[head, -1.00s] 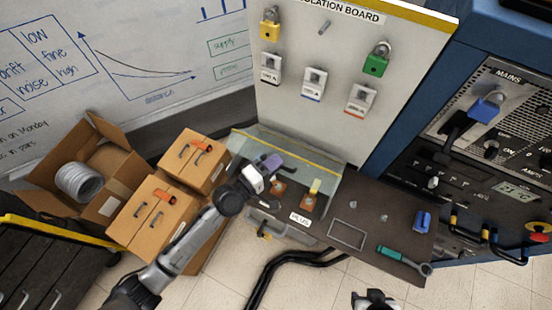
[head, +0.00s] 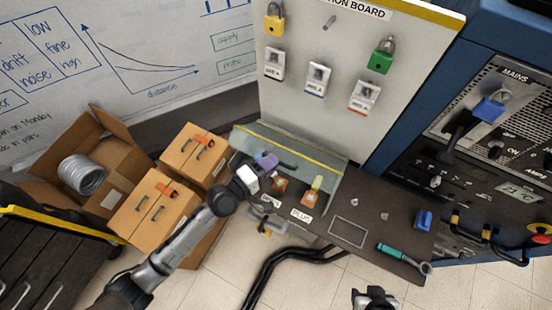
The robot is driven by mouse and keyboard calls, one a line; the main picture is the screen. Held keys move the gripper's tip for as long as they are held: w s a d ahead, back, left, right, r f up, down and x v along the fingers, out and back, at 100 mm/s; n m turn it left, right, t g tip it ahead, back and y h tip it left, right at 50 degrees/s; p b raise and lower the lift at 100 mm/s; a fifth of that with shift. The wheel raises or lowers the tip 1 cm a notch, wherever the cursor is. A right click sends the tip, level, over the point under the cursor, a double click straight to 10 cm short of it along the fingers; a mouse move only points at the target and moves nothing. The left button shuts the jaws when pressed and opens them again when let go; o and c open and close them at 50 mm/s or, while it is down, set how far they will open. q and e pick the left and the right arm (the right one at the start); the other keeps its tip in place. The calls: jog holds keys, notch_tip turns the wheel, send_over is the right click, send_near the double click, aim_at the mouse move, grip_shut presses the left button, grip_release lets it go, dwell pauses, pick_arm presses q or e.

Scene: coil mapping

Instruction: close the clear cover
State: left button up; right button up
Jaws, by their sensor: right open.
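The clear cover (head: 315,165), a see-through panel with a yellow strip along its upper edge, stands raised at the back of the dark bench, below the white board. In front of it are two copper-coloured terminals, the left one (head: 280,184) and the right one (head: 311,199), with white labels; the right label reads PLUS. My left gripper (head: 266,163) is at the left part of the cover, beside the left terminal, with a purple part at its tip. Its jaw opening and any contact with the cover are unclear. My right gripper (head: 375,297) is open at the bottom edge, away from the cover.
A green-handled wrench (head: 404,256) and a blue object (head: 424,219) lie on the bench's right part. Cardboard boxes (head: 144,205) stand left. Black cables (head: 275,265) run below. Padlocks hang on the board (head: 345,45); a blue control cabinet (head: 420,75) stands right.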

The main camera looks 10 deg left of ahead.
pick_arm(q)
jog(key=b+v, duration=0.1)
jog(key=v, duration=1)
jog(key=shift+s+a+b, duration=0.15)
jog(key=shift+s+b, duration=0.15)
jog(key=shift+b, duration=0.1)
